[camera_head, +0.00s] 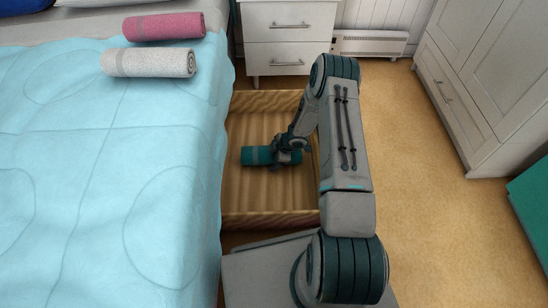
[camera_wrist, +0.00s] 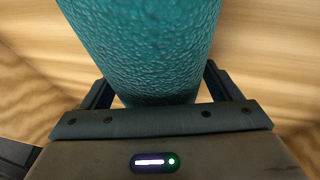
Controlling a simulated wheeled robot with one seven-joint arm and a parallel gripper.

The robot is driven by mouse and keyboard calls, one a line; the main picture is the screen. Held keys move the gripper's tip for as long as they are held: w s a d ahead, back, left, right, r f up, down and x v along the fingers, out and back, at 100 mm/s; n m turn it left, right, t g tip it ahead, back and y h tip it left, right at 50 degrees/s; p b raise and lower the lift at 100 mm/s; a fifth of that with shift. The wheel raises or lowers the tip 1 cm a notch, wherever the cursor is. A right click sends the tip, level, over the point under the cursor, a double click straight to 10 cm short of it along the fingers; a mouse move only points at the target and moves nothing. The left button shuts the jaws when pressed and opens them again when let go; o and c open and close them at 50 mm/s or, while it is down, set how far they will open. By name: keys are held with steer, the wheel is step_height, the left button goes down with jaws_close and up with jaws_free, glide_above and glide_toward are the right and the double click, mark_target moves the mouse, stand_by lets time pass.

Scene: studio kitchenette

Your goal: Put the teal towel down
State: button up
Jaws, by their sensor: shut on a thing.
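The rolled teal towel (camera_head: 257,156) is inside a large open wooden box (camera_head: 268,219) beside the bed, lying across it. My gripper (camera_head: 283,158) is shut around the towel toward its right end. In the wrist view the towel (camera_wrist: 145,45) fills the top middle, between the fingers of my gripper (camera_wrist: 155,90), with wood grain behind it. I cannot tell whether the towel touches the box floor.
A bed with a light blue quilt (camera_head: 75,200) stands left of the box. A pink rolled towel (camera_head: 164,27) and a white rolled towel (camera_head: 150,63) lie on it. A white drawer unit (camera_head: 290,35) is behind the box, a wardrobe (camera_head: 478,70) at right. Floor (camera_head: 430,230) right of my arm is clear.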

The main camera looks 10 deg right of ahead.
steer(key=shift+r, duration=0.15)
steer(key=o, duration=1)
steer(key=shift+r, duration=0.15)
steer(key=p+v, duration=0.5)
steer(key=v, duration=0.6)
steer(key=shift+d+r, duration=0.1)
steer(key=shift+r, duration=0.05)
steer(key=shift+d+r, duration=0.1)
steer(key=shift+r, duration=0.2)
steer(key=s+d+r+m+h, duration=0.1)
steer(key=r+m+h, duration=0.15)
steer(key=r, duration=0.65)
steer(key=s+d+r+m+t+h, duration=0.1)
steer(key=d+r+m+h, duration=0.15)
steer(key=r, duration=0.55)
steer(key=s+d+r+m+h, duration=0.1)
steer(key=r+m, duration=0.2)
steer(key=r, duration=0.6)
steer(key=s+a+r+m+g, duration=0.1)
steer(key=s+a+r+m, duration=0.1)
steer(key=s, duration=0.6)
steer(key=s+a+r+m+g+y, duration=0.1)
steer(key=s+a+r+m, duration=0.2)
steer(key=s+r, duration=0.4)
steer(key=s+a+r+m+g+y, duration=0.1)
steer(key=s+a+r+m, duration=0.2)
steer(key=s, duration=0.6)
steer(key=shift+s+a+r, duration=0.1)
steer(key=shift+a+r, duration=0.65)
steer(key=shift+a, duration=0.2)
